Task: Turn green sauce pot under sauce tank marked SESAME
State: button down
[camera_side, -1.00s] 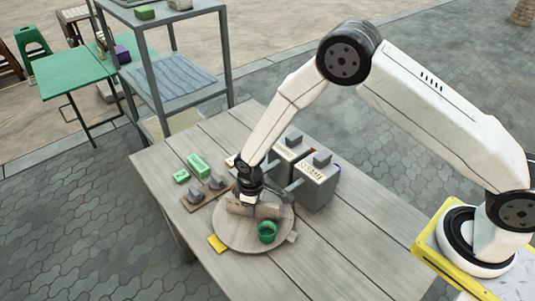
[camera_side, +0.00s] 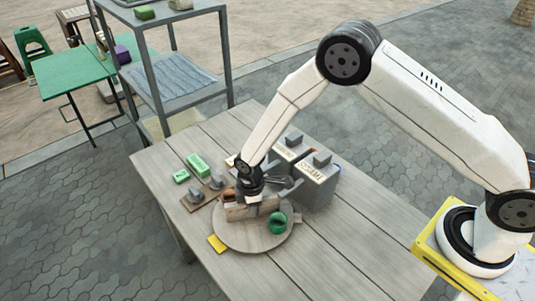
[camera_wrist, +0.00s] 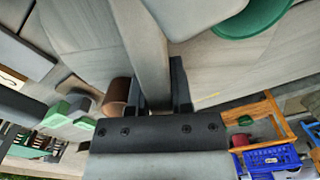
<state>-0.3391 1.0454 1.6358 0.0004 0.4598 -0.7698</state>
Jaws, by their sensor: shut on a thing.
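A round wooden turntable (camera_side: 245,240) lies on the table, with an upright wooden bar (camera_side: 236,213) across it. The green sauce pot (camera_side: 277,224) stands on its right part, and it also shows at the top of the wrist view (camera_wrist: 250,18). A brown pot (camera_side: 228,196) shows on the far side of the bar, and in the wrist view (camera_wrist: 115,97). My gripper (camera_side: 250,200) is shut on the bar; in the wrist view the fingers (camera_wrist: 160,92) straddle it. The grey tank marked SESAME (camera_side: 318,190) stands behind the green pot, to its right; its spout is partly hidden.
A second grey tank (camera_side: 288,150) stands beside it, its label partly hidden. Grey-topped items on a board (camera_side: 207,194) and green blocks (camera_side: 197,164) lie left of the turntable. A yellow tab (camera_side: 217,243) sits at its front-left rim. The table's right front is clear.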

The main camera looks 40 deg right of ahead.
jog(key=shift+d+n, duration=0.1)
jog(key=shift+n, duration=3)
jog(key=c, duration=0.5)
grip_release()
jog(key=shift+r, duration=0.15)
jog(key=shift+r, duration=3.75)
